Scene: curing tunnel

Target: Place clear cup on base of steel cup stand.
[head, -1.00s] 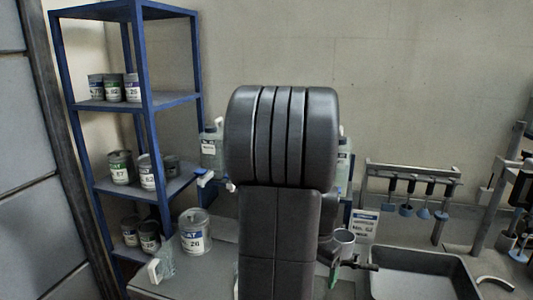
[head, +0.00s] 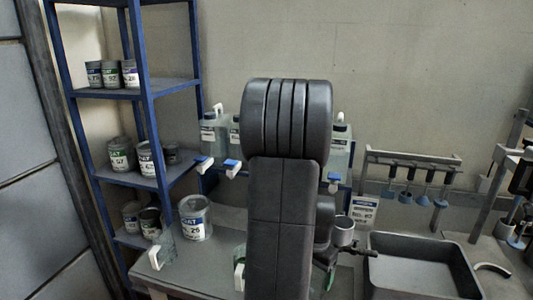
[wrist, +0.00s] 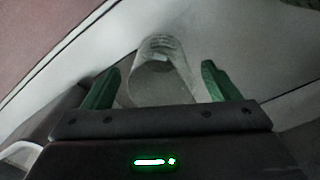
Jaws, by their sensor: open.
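In the wrist view, a clear, see-through cup (wrist: 160,78) lies between and beyond the two green fingers of my gripper (wrist: 160,88). The fingers are apart, with the cup between them; contact cannot be made out. A small steel cup (head: 343,231), apparently on the steel cup stand, shows just right of my arm. The stand's base is not clearly visible.
A tin (head: 195,218) stands on the bench beside a blue shelf rack (head: 150,110) holding several tins. Jugs (head: 340,150) stand behind my arm. A dark tray (head: 420,272) is at right, below a rack of hanging tools (head: 412,185).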

